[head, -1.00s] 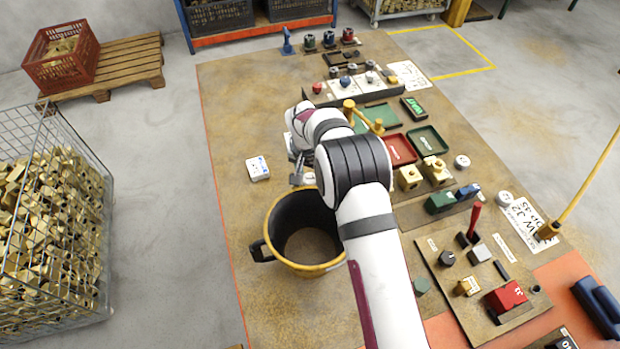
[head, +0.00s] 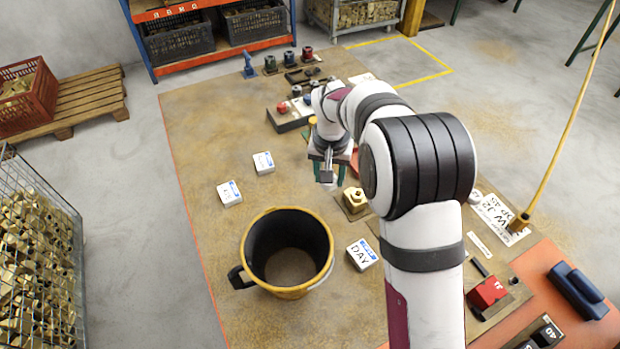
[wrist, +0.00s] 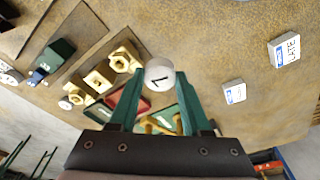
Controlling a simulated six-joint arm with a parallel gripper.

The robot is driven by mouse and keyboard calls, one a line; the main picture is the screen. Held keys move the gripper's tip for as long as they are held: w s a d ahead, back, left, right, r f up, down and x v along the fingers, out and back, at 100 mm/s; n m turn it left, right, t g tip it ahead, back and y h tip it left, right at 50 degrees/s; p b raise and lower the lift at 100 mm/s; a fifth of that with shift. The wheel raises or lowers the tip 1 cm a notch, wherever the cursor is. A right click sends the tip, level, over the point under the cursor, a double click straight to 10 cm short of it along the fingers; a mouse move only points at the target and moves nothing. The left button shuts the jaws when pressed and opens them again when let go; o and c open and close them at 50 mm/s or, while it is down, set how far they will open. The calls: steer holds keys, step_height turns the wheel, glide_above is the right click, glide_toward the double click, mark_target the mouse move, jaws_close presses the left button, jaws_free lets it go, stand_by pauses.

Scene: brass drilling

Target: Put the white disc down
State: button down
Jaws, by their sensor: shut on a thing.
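A white disc (wrist: 158,76) marked "1" is held between the two green fingers of my gripper (wrist: 160,84), over the brown table, in the wrist view. In the head view my gripper (head: 326,168) is above the middle of the table, beyond the bucket and beside a brass block. The disc cannot be made out clearly there. Another white disc (wrist: 65,103) lies near the brass blocks in the wrist view. How high the held disc is above the table cannot be told.
A black bucket with a yellow rim (head: 288,290) stands at the front. White blocks lie around it: one marked DAY (head: 362,254) and two at the left (head: 264,163) (head: 229,193). Brass blocks (wrist: 98,80) and trays (wrist: 130,100) crowd one side. The table's left part is mostly clear.

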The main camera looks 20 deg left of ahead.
steer(key=shift+d, duration=0.15)
steer(key=shift+r, duration=0.1)
steer(key=s+a+r+m, duration=0.1)
steer(key=s+a+r, duration=0.1)
steer(key=s+r, duration=0.55)
steer(key=s+a+r, duration=0.1)
steer(key=s+r, duration=0.3)
steer(key=s, duration=0.7)
step_height(320, 180, down, 11)
steer(key=shift+r, duration=0.2)
steer(key=shift+a, duration=0.1)
steer(key=shift+c, duration=1.4)
jaws_free()
